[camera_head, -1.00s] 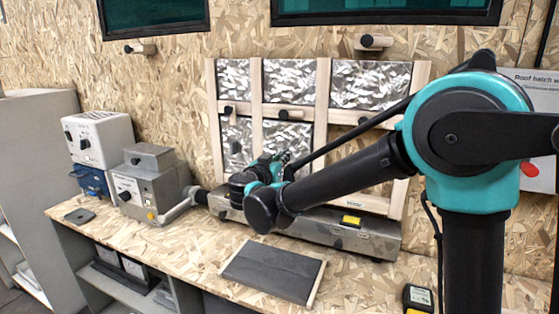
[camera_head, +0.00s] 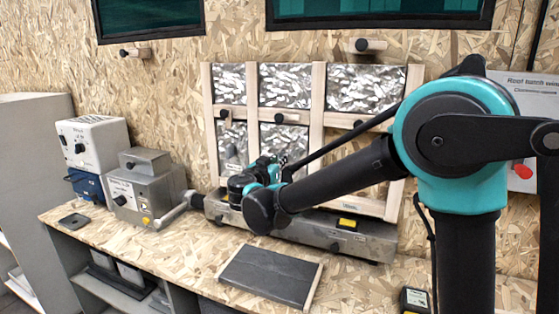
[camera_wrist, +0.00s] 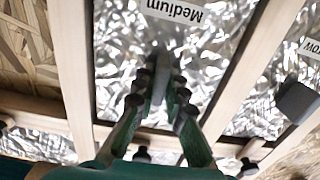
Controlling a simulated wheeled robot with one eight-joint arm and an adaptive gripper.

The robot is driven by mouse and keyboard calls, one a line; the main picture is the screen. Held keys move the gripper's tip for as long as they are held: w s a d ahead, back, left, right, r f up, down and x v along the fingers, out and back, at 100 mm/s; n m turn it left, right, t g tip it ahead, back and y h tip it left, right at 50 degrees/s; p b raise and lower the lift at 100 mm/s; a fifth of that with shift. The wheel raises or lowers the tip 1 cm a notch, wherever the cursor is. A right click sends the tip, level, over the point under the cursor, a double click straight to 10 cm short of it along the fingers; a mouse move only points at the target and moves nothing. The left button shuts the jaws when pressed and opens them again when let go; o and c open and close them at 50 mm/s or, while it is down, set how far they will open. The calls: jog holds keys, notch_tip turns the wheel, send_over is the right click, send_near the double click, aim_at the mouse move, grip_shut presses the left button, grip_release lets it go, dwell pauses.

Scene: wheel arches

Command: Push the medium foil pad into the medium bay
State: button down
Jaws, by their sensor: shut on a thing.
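The medium foil pad (camera_wrist: 215,45), crinkled silver with an upside-down "Medium" label, fills much of the wrist view. It lies between two pale wooden bars of the frame, in the lower middle bay; it also shows in the head view (camera_head: 290,137), partly hidden by my arm. My gripper (camera_wrist: 158,100) is in front of the pad, its teal fingers shut on the pad's grey grip (camera_wrist: 162,72). In the head view my gripper (camera_head: 280,162) is mostly hidden behind my forearm. I cannot tell whether the pad is fully seated.
The narrow foil pad (camera_head: 231,142) is in the lower left bay. Foil also fills the upper bays. Dark turn knobs (camera_head: 284,118) sit on the wooden rail. A metal unit (camera_head: 370,240) lies below the frame, and a dark board (camera_head: 270,273) on the bench.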

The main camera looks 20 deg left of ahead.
jog(key=shift+w, duration=0.15)
jog(key=c, duration=1.5)
grip_release()
jog(key=s, duration=0.6)
jog(key=s+a, duration=0.1)
jog(key=s, duration=1.3)
jog(key=shift+a, duration=0.25)
